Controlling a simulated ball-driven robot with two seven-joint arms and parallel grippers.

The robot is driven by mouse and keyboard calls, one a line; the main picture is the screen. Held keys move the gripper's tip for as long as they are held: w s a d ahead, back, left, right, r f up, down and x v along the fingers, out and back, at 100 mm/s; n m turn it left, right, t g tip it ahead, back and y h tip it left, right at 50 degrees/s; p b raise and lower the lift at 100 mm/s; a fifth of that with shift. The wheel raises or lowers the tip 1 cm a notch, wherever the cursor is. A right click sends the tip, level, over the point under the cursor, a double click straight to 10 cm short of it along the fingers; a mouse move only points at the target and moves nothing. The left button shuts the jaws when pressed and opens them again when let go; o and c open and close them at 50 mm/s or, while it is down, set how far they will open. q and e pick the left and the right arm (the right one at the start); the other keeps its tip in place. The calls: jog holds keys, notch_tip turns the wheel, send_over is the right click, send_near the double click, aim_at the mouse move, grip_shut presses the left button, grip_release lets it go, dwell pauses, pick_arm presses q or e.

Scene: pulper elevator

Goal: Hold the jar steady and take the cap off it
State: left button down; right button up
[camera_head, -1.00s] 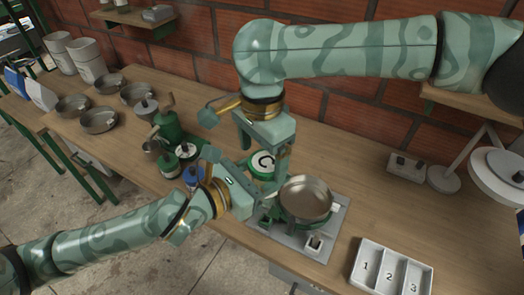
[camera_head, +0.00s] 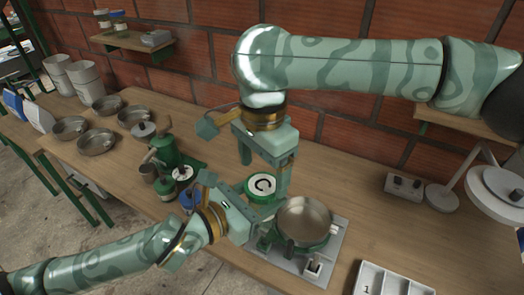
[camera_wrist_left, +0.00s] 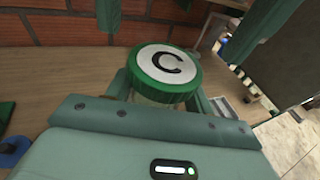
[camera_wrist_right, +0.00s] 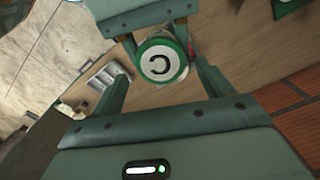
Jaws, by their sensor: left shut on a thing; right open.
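The jar has a green cap (camera_head: 262,188) with a white top marked C. The cap sits on the jar, whose body is mostly hidden below it. My left gripper (camera_head: 254,206) is shut on the jar from the side. In the left wrist view the cap (camera_wrist_left: 165,72) stands above and between the fingers. My right gripper (camera_head: 264,168) is open and points down above the cap, its fingers apart. In the right wrist view the cap (camera_wrist_right: 162,60) appears between the open fingers, with a gap on both sides.
A metal pan (camera_head: 304,221) stands on a grey plate just right of the jar. A green grinder (camera_head: 168,152) and a smaller green-lidded container (camera_head: 183,173) stand to the left. A numbered white tray (camera_head: 395,284) lies at the front right.

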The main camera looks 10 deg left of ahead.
aim_at(263, 184)
jog(key=shift+f, duration=1.55)
jog(key=c, duration=1)
jog(key=o, duration=1.1)
jog(key=shift+c, duration=0.2)
